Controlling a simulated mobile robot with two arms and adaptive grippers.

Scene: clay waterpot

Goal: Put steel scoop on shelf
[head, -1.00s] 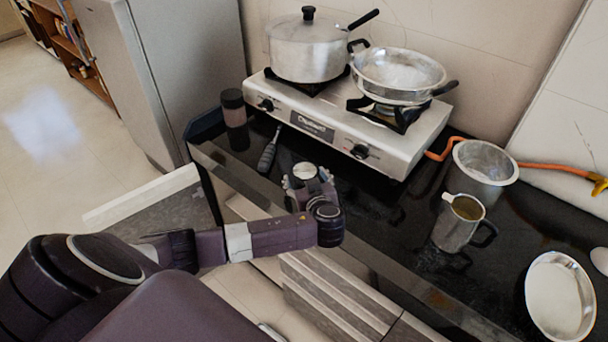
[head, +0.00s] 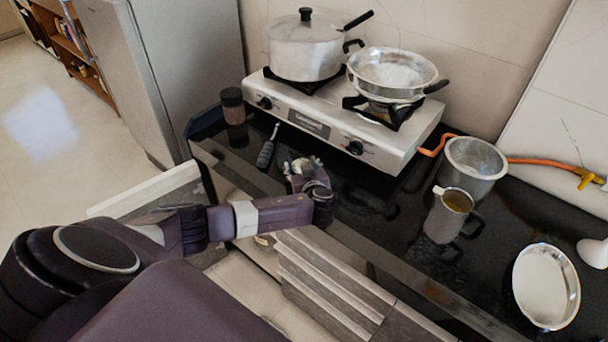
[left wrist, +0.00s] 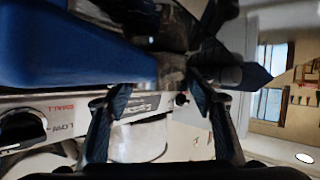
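I cannot make out a steel scoop for certain. A slim tool with a grey handle (head: 266,154) lies on the black counter in front of the stove's left end; its kind is unclear. My left gripper (head: 300,168) is over the counter's front edge, just right of that tool, its fingers small and partly hidden by the wrist. In the left wrist view my left gripper (left wrist: 160,95) has its two fingers apart, with no clear object clamped between them. A large blue thing (left wrist: 75,50) and dark blurred shapes fill the top there. No shelf above the counter shows. My right gripper is out of view.
The stove (head: 340,125) carries a lidded pot (head: 305,52) and a steel pan (head: 393,75). A dark jar (head: 233,105) stands left. A steel pot (head: 474,168), a mug (head: 446,217) and a shallow bowl (head: 545,287) stand right. A bookcase (head: 68,50) is far left.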

